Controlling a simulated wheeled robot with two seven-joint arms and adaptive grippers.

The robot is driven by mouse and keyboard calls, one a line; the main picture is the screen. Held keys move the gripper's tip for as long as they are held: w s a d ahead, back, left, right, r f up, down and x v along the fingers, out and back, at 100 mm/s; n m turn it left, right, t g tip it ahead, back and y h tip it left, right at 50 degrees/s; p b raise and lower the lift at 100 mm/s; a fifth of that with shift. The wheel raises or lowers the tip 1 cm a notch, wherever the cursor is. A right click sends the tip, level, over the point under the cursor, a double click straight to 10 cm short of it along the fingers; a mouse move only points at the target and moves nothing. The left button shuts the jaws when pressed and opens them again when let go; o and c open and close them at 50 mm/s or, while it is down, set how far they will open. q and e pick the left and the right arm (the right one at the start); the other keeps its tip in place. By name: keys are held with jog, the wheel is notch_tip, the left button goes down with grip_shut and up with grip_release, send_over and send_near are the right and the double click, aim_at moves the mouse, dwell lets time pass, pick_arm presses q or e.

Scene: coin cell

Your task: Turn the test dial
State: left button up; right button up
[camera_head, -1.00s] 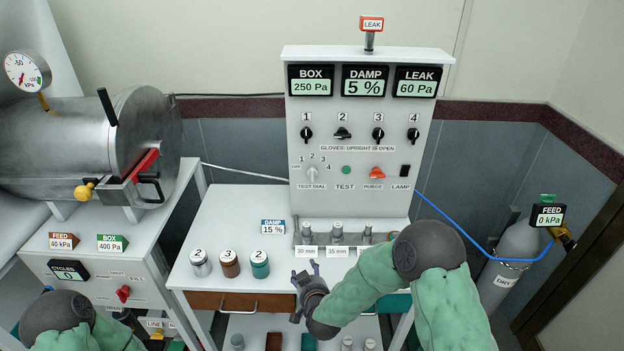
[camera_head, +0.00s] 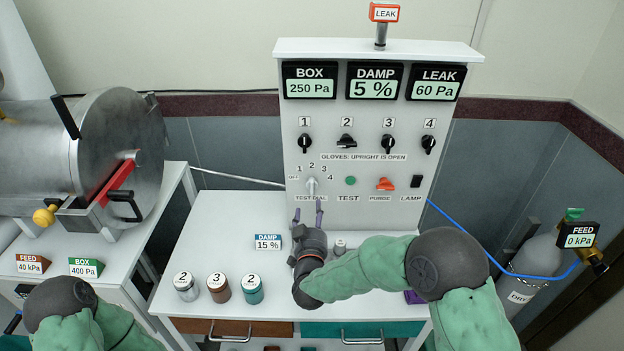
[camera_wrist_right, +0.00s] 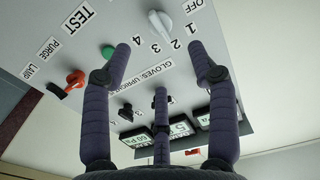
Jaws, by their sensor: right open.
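The test dial (camera_head: 312,186) is a small pale knob on the white panel, with marks OFF and 1 to 4 around it. It also shows in the right wrist view (camera_wrist_right: 161,24), where its long handle seems to lie toward the 2. My right gripper (camera_head: 307,212) is just below and in front of the dial, its fingers pointing at the panel. In the right wrist view the fingers (camera_wrist_right: 161,50) are spread open with nothing between them, and the dial is beyond the tips. I see no contact. My left arm shows at the lower left, but its gripper is out of view.
Right of the dial are the green test button (camera_head: 350,181), orange purge knob (camera_head: 385,184) and lamp switch (camera_head: 416,181). Black glove knobs (camera_head: 346,141) sit above.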

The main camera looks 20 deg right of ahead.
aim_at(312, 189)
jog(key=b+x, duration=0.1)
jog(key=x, duration=1)
jog(key=shift+s+b, duration=0.1)
jog(key=shift+b, duration=0.25)
